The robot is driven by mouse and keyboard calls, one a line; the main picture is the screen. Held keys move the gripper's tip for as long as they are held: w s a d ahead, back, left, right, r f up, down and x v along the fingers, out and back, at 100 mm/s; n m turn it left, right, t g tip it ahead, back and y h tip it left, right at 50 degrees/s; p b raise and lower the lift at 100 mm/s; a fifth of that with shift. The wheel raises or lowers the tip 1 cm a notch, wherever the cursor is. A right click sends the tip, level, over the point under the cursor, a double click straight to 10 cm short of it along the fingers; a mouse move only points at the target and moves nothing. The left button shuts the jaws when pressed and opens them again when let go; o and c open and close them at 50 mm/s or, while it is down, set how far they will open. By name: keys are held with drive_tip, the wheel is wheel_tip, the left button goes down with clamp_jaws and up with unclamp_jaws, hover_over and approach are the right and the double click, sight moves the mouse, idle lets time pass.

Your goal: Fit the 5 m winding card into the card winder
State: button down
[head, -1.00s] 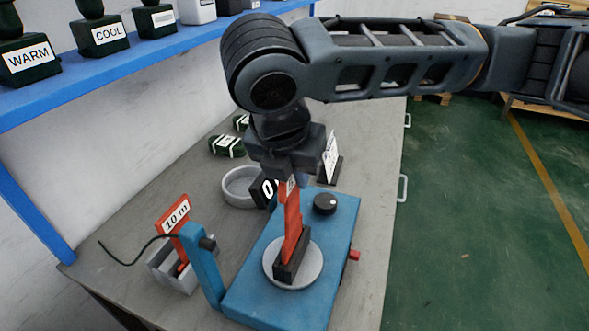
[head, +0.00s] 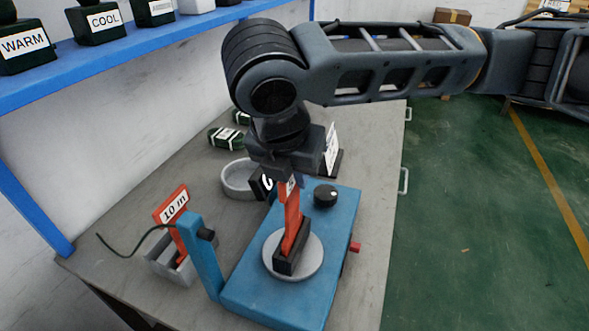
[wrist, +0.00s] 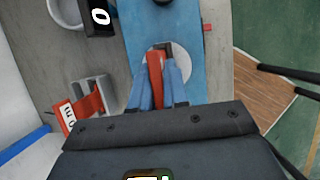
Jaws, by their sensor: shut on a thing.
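The card winder is a blue box (head: 262,302) with a round grey turntable (head: 314,262), and a black slotted holder (head: 290,263) stands on the turntable. A red winding card (head: 291,222) is upright with its lower end at the holder, seemingly in its slot; its label is mostly hidden by my gripper. My gripper (head: 291,183) is above the winder, shut on the upper part of this card. In the wrist view the blue fingers (wrist: 161,85) flank the red card (wrist: 156,70) over the turntable (wrist: 183,65). How deep the card sits cannot be told.
A red card marked 10 m (head: 173,208) stands in a grey rack (head: 160,263) left of the winder. A blue post (head: 202,265) with a dark wire rises at the winder's left. A black knob (head: 325,194), round grey dish (head: 238,178) and white sign (head: 332,148) stand nearby.

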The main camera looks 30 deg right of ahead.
drive_tip(key=shift+f+b, duration=0.55)
drive_tip(key=shift+f, duration=0.45)
drive_tip(key=c, duration=1.1)
unclamp_jaws()
drive_tip(key=shift+o, duration=0.2)
drive_tip(key=shift+r, duration=0.1)
drive_tip(key=v, duration=0.7)
drive_tip(key=shift+r, duration=0.35)
drive_tip(key=shift+a, duration=0.15)
